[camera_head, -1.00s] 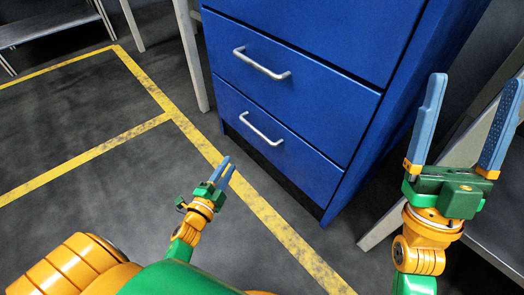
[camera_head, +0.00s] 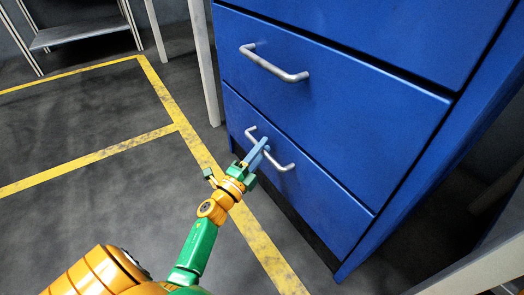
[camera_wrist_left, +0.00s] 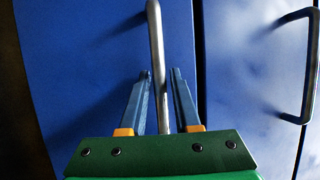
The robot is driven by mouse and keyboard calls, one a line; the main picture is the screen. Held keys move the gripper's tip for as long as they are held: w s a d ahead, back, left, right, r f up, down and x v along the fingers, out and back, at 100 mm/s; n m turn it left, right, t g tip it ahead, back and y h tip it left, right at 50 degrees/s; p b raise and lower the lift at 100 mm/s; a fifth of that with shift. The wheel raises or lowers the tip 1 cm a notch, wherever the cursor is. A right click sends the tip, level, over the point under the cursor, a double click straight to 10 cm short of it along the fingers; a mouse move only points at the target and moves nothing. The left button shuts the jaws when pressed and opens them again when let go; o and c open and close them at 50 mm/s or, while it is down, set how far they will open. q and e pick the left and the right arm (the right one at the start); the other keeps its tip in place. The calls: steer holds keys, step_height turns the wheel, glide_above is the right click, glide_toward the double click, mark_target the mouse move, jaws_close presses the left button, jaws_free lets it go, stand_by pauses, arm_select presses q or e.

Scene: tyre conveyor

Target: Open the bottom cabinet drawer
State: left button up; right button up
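The blue cabinet's bottom drawer (camera_head: 318,187) is shut, its front in line with the drawer above. Its silver bar handle (camera_head: 286,167) is partly hidden behind my left gripper (camera_head: 263,145). In the left wrist view the handle (camera_wrist_left: 156,45) runs between the two blue fingers of my left gripper (camera_wrist_left: 160,78). The fingers are open, with a visible gap on each side of the bar. My right gripper is out of view.
The drawer above (camera_head: 340,90) is shut, and its own handle (camera_head: 273,63) sticks out above my left gripper. Grey floor with yellow lines (camera_head: 180,115) lies clear in front of the cabinet. A metal table (camera_head: 85,35) stands at the back left.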

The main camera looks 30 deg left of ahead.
arm_select(q)
jaws_close()
stand_by(1.3)
